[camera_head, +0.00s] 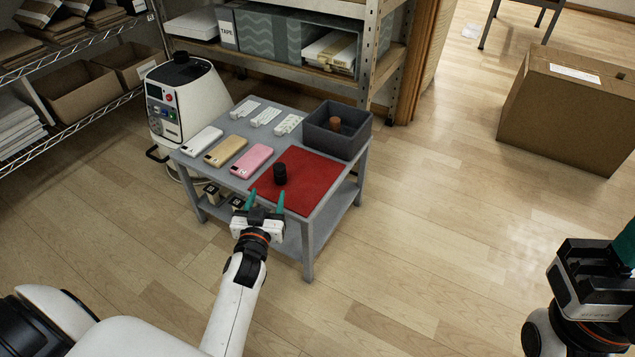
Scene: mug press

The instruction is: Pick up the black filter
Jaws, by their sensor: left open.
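The black filter (280,174) is a small dark cylinder standing upright on the red mat (318,178), near the mat's left side. My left gripper (265,198) is at the table's front edge, just short of the filter on the near side. Its two teal fingers are apart, with nothing visible between them. The filter looks clear of the fingers. My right gripper (590,280) is at the right edge of the picture, away from the table and partly cut off. Its fingers do not show clearly.
On the grey table, a dark grey bin (353,144) holding a brown cylinder (335,124) stands behind the mat. Phones, a pink one (251,160) nearest the mat, and small white packs (265,117) lie left. A white machine (190,105) stands beyond. Open floor lies right.

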